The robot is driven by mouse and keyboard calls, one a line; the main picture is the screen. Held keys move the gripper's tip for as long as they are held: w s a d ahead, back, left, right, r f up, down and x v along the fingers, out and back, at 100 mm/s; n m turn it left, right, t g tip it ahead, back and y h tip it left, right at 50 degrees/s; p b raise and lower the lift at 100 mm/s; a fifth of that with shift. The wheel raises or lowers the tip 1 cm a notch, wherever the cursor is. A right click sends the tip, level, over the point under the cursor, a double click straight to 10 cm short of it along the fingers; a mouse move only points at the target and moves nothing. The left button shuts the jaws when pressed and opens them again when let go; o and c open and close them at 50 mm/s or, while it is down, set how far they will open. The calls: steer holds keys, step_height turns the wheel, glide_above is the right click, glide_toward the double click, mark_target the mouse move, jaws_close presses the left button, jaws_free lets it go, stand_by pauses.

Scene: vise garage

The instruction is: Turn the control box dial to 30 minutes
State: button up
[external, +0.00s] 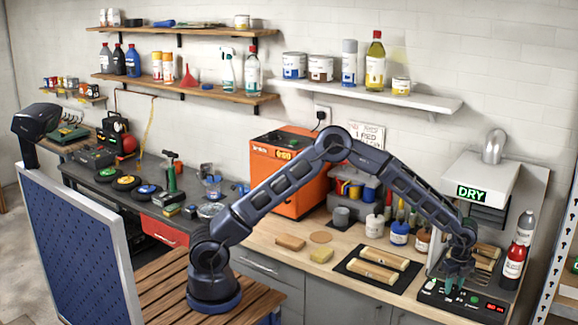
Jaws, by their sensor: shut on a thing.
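The control box (432,297) is a low black panel at the lower right of the worktop, with a red lit display (495,307) and green lights or buttons on its face. My gripper (457,283) points down at the back middle of this box and is shut on what appears to be its dial. The dial is small and mostly hidden by the fingers, so its pointer and setting cannot be read. The display digits are too small to read surely.
A white hood (484,175) with a green "DRY" sign hangs above the box. Red and grey bottles (515,255) stand close at its right. A black mat (350,272) with wooden rollers lies left. An orange machine (285,180) stands farther back.

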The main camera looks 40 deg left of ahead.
mark_target(454, 287)
stand_by(0.4)
steer(key=o, duration=1)
steer(key=shift+r, duration=0.15)
step_height(454, 287, up, 10)
steer(key=shift+r, duration=0.25)
steer(key=shift+m, duration=0.3)
